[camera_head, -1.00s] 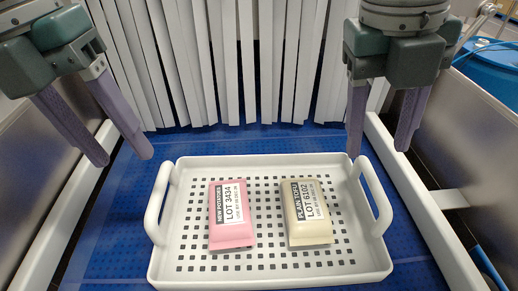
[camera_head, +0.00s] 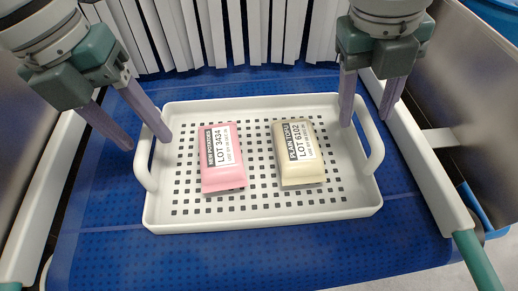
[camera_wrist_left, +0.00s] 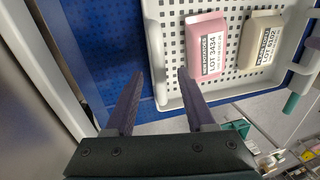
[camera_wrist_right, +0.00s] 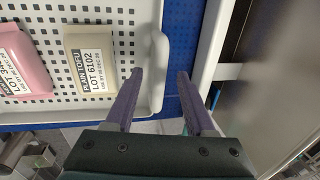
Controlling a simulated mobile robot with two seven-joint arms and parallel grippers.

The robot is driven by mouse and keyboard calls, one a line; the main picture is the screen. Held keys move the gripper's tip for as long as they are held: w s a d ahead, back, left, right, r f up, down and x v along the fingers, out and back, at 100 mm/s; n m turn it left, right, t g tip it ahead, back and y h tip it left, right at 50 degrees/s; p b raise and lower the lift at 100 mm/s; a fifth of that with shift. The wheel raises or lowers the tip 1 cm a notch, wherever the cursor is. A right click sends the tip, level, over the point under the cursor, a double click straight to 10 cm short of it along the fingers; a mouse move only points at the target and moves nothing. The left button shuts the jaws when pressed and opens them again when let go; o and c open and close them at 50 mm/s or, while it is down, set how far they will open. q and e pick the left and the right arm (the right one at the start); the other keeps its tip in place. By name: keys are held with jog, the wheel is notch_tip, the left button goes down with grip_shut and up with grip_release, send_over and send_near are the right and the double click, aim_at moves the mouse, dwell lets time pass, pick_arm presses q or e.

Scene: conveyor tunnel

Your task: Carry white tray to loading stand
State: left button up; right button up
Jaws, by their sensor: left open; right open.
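The white tray (camera_head: 262,218) lies on the blue belt with a raised handle at each end. It holds a pink pack (camera_head: 222,160) labelled new potatoes and a cream pack (camera_head: 298,153) labelled plain tofu. My left gripper (camera_head: 148,143) is open at the tray's left handle, one finger over the handle's inner side and one outside. My right gripper (camera_head: 365,122) is open above the right handle, one finger on each side in the picture. Neither is closed on a handle. The tray also shows in the left wrist view (camera_wrist_left: 154,40) and the right wrist view (camera_wrist_right: 135,12).
The blue belt (camera_head: 100,220) is bare around the tray. White strip curtains (camera_head: 225,35) hang behind it. Pale side rails (camera_head: 425,185) and metal walls bound the belt at left and right. A blue drum (camera_head: 495,15) stands beyond the right wall.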

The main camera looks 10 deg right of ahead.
pick_arm(q)
jog(key=shift+d+f, duration=0.2)
jog(key=shift+f, duration=0.85)
pick_arm(e)
jog(key=shift+d+f, duration=0.2)
jog(key=shift+f, duration=0.9)
pick_arm(q)
grip_shut()
pick_arm(e)
grip_shut()
jog(key=shift+r, duration=0.1)
